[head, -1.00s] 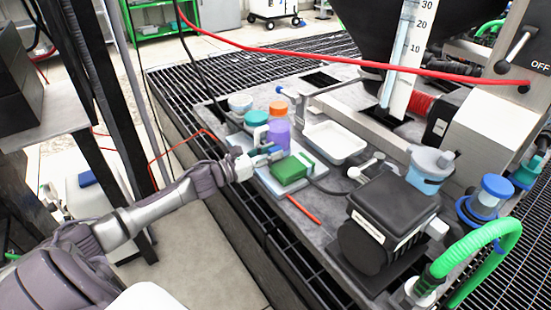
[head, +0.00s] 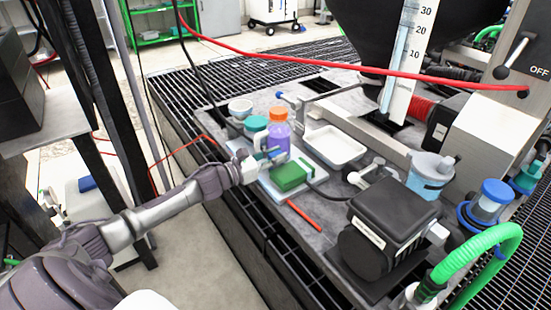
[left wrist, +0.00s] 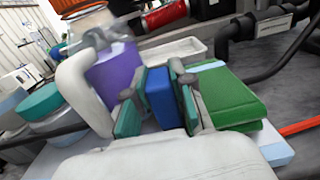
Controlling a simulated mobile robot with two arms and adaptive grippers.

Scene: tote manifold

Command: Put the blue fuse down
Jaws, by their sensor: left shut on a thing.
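The blue fuse (left wrist: 163,98) is a small blue block. In the left wrist view it stands upright between the teal-padded fingers of my left gripper (left wrist: 158,103), which is shut on it. In the head view my left gripper (head: 271,157) is over the pale blue tray (head: 267,186), between the purple bottle and the green block. There the fuse is mostly hidden by the fingers. I cannot tell whether its underside touches the tray. My right gripper is not in view.
A green block (head: 289,176) lies on the tray, close beside the fingers. A purple bottle with an orange cap (head: 278,128) stands just behind. A white dish (head: 335,146), a teal-lidded jar (head: 255,124) and a red stick (head: 304,215) are nearby.

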